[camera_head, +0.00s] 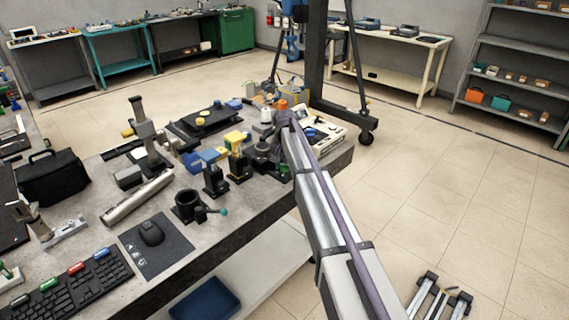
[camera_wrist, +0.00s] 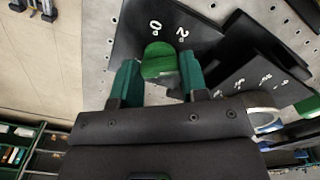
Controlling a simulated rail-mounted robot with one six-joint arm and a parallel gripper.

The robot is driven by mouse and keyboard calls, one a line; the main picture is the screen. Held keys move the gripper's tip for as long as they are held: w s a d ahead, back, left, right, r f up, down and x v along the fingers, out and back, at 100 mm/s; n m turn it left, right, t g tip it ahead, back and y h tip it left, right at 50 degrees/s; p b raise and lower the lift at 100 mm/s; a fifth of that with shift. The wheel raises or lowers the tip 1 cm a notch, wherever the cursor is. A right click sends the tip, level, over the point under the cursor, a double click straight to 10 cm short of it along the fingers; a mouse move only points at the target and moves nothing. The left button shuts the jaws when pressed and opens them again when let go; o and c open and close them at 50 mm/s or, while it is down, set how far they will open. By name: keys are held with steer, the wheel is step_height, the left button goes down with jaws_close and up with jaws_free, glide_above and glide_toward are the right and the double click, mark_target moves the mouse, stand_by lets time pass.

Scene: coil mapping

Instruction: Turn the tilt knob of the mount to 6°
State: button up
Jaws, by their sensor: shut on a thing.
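In the wrist view a rounded green knob (camera_wrist: 158,58) stands at a black plate (camera_wrist: 135,28) with white marks reading 0° and 2°. My gripper (camera_wrist: 159,74) has its two teal fingers on either side of the knob, shut on it. The knob lies nearest the 0° and 2° marks. No pointer on it is clear, and a 6° mark on this plate cannot be made out. In the head view my arm (camera_head: 318,190) reaches to the far right part of the bench and hides the gripper and knob.
A second black plate (camera_wrist: 236,92) with white marks lies close on the right in the wrist view, with another green part (camera_wrist: 309,106) beyond. In the head view, optical mounts crowd the bench near my arm, including a yellow-topped one (camera_head: 236,150) and a black ring holder (camera_head: 188,206).

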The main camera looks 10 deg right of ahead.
steer(key=m, duration=0.6)
steer(key=shift+m, duration=0.3)
steer(key=m, duration=0.5)
steer(key=shift+m, duration=0.3)
steer(key=o, duration=0.9)
